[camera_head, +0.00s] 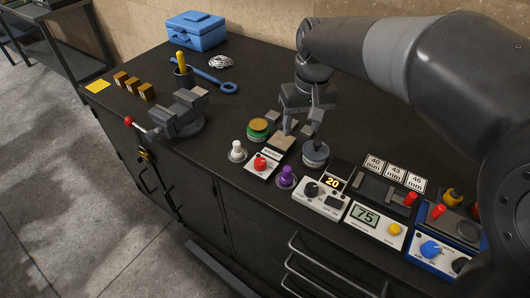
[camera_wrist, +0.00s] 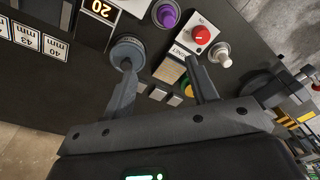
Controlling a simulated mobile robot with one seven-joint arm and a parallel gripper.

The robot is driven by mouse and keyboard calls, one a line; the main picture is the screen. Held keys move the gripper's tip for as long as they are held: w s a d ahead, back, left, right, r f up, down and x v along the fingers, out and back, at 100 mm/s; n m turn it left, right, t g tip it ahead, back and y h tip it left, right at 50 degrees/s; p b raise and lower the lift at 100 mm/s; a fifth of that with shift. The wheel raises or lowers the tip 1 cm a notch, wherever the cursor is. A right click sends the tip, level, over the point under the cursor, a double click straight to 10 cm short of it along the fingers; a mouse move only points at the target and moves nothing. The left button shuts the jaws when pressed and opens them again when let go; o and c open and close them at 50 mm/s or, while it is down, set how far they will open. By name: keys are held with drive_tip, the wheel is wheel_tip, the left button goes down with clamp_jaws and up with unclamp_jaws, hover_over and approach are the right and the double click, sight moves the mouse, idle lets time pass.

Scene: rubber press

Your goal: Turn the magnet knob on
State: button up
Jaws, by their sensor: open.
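Candidates in the head view are a black knob (camera_head: 311,189) on the white box with the "20" display and a blue knob (camera_head: 430,249) on the blue-and-white box. A round grey knob-like piece (camera_head: 315,152) stands behind the white box; it also shows in the wrist view (camera_wrist: 128,48), partly covered by one finger. My gripper (camera_head: 298,129) is open and points down above the bench, beside the grey piece. In the wrist view its fingertips (camera_wrist: 159,62) have a tan block (camera_wrist: 170,70) beyond them.
A vise (camera_head: 179,114) is at left. A "75" display box (camera_head: 371,222) is at right. Bench is clear between vise and buttons.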

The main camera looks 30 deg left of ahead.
drive_tip(key=n, duration=0.2)
hover_over(261, 161)
wheel_tip(261, 161, down, 4)
drive_tip(key=shift+g+h, duration=0.3)
drive_tip(key=shift+g, duration=0.1)
wheel_tip(261, 161, down, 10)
drive_tip(key=shift+f, duration=0.25)
drive_tip(key=shift+c, duration=0.5)
drive_tip(key=c, duration=0.9)
drive_tip(key=shift+o, duration=0.2)
